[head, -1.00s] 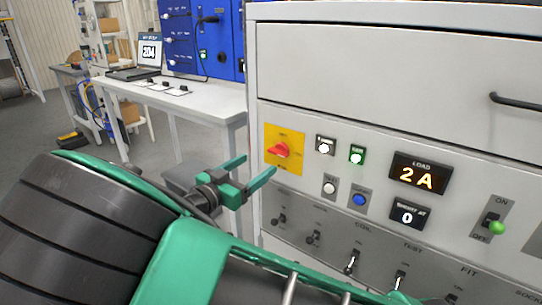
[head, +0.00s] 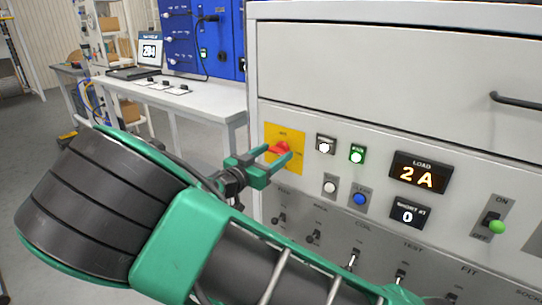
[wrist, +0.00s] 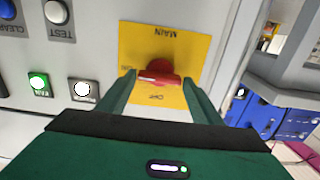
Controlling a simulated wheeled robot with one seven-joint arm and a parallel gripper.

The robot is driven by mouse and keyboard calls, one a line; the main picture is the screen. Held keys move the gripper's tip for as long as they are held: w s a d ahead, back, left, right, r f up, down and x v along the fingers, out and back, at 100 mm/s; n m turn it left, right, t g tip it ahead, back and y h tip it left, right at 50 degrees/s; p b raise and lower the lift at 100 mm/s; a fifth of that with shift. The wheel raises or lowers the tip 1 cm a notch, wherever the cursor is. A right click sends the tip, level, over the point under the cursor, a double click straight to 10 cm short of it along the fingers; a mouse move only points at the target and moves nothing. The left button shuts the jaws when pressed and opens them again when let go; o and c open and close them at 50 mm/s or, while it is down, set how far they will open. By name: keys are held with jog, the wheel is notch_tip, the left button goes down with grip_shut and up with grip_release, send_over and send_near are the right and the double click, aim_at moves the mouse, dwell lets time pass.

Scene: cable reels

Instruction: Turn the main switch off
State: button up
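The main switch is a red rotary handle (head: 279,147) on a yellow plate (head: 298,138) at the left of the grey panel. In the wrist view the red handle (wrist: 158,76) lies crosswise between my fingers, with the yellow plate (wrist: 185,42) behind it. My gripper (head: 272,160) is open, its green fingers on either side of the handle. In the wrist view my gripper (wrist: 158,92) shows a gap between each finger and the handle. The fingers partly hide the plate in the head view.
A lit green button (head: 357,155), a white button (head: 325,146) and a blue button (head: 360,198) sit right of the switch. A green-tipped lever (head: 496,227) stands near ON/OFF labels. Toggles line the panel below.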

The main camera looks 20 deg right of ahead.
jog(key=c, duration=0.6)
jog(key=shift+o, duration=0.2)
jog(key=shift+n, duration=0.3)
jog(key=n, duration=0.2)
jog(key=shift+a+n, duration=0.1)
jog(key=shift+n, duration=0.2)
jog(key=n, duration=0.4)
jog(key=shift+w+a+n, duration=0.15)
jog(key=shift+n, duration=0.25)
jog(key=n, duration=0.5)
jog(key=shift+w+a+f, duration=0.1)
jog(key=shift+f+n, duration=0.15)
jog(key=shift+n, duration=2.35)
